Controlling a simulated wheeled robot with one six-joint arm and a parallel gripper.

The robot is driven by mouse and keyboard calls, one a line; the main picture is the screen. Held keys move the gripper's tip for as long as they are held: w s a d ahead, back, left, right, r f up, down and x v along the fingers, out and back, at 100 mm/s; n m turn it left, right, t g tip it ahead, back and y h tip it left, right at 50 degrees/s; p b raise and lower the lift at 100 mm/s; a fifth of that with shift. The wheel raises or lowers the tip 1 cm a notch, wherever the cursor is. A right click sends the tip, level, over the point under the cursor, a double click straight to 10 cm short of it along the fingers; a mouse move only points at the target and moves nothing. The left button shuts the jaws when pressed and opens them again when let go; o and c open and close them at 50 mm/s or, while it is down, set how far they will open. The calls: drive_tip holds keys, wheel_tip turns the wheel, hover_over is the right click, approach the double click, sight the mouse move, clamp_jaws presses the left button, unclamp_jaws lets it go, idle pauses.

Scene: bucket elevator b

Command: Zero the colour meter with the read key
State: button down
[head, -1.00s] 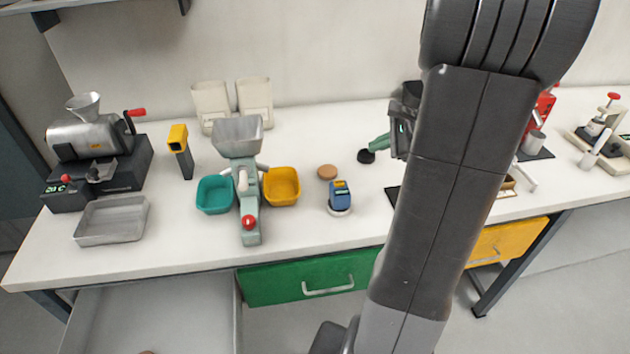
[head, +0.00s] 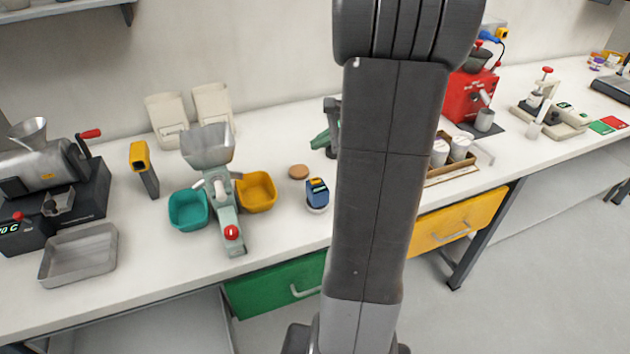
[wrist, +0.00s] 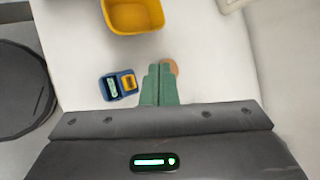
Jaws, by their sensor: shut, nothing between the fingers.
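The colour meter appears to be the small blue device (head: 317,190) with a yellow key on top. It stands on a round white base near the front of the bench. In the wrist view the blue meter (wrist: 111,88) shows a lit display and its yellow key, left of my fingers. My gripper (wrist: 160,70) has green fingers, shut together and empty, apart from the meter. In the head view the gripper (head: 321,139) shows behind the meter, partly hidden by my arm. A brown disc (head: 299,171) lies beside the meter; my fingertips partly cover it in the wrist view.
A yellow bin (head: 256,192), a teal bin (head: 188,210) and a hopper device (head: 210,150) stand left of the meter. A wooden tray (head: 440,171) with white cups is right of my arm. The bench in front of the meter is clear.

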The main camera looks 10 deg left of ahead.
sight(320, 181)
wheel_tip(320, 181, down, 8)
drive_tip(key=b, duration=0.6)
drive_tip(key=shift+f, duration=0.1)
drive_tip(key=shift+f, duration=0.1)
idle(1.6)
drive_tip(key=shift+f, duration=0.3)
drive_tip(key=shift+f+b, duration=0.4)
drive_tip(key=shift+b, duration=0.15)
idle(0.5)
drive_tip(key=shift+r, duration=0.15)
drive_tip(key=shift+r+p, duration=0.7)
drive_tip(key=shift+p, duration=0.1)
drive_tip(key=shift+r, duration=0.1)
wheel_tip(320, 181, up, 5)
drive_tip(key=p, duration=0.4)
